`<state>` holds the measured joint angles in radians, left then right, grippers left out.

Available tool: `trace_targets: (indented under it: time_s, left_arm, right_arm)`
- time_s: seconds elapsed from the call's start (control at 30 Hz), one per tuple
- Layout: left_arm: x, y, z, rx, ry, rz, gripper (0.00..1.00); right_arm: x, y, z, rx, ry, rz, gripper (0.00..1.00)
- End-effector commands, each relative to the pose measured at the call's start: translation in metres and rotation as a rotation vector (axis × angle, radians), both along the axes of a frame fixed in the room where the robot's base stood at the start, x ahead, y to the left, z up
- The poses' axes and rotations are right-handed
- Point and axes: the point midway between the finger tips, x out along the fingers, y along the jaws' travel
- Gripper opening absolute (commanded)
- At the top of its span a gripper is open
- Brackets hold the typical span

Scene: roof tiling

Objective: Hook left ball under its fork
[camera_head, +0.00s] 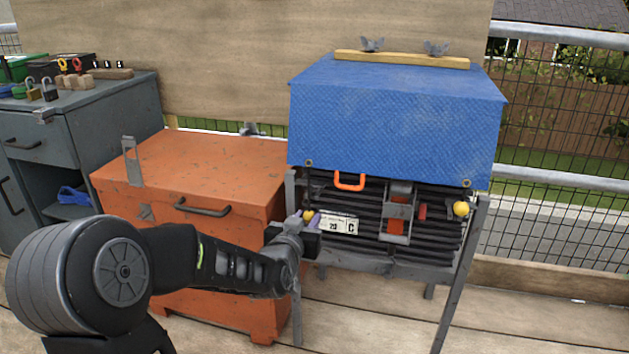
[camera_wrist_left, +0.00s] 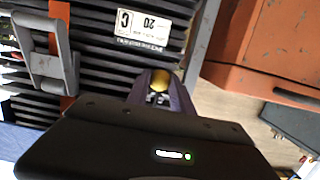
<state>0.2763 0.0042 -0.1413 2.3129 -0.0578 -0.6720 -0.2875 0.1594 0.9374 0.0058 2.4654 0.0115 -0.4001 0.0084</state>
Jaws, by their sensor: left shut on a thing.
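The left ball (camera_head: 308,215) is small and yellow. It sits at the upper left of the stack of dark tiles (camera_head: 375,195), below the blue cover's left front corner. My left gripper (camera_head: 309,222) reaches it from the lower left and is shut on it. In the left wrist view the ball (camera_wrist_left: 160,82) shows between the two fingertips (camera_wrist_left: 160,94). A second yellow ball (camera_head: 460,208) hangs at the right of the stack, near the right post. I cannot make out the left fork clearly. My right gripper is out of view.
An orange chest (camera_head: 190,165) stands close on the left. A grey cabinet (camera_head: 90,120) with small items is farther left. A wire fence (camera_head: 555,130) runs behind.

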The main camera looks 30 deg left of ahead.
Motion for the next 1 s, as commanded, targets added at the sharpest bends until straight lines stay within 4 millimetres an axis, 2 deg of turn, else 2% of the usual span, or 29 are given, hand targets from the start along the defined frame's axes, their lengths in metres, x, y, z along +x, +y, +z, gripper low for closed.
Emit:
trace_targets:
  time_s: [0.73, 1.0]
  left_arm:
    - [0.0, 0.0, -0.003, -0.002, 0.006, -0.001, 0.05]
    - [0.011, 0.004, -0.004, -0.002, 0.006, 0.0, 0.05]
  right_arm:
    - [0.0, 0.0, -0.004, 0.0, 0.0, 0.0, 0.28]
    - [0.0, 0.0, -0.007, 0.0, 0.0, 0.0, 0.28]
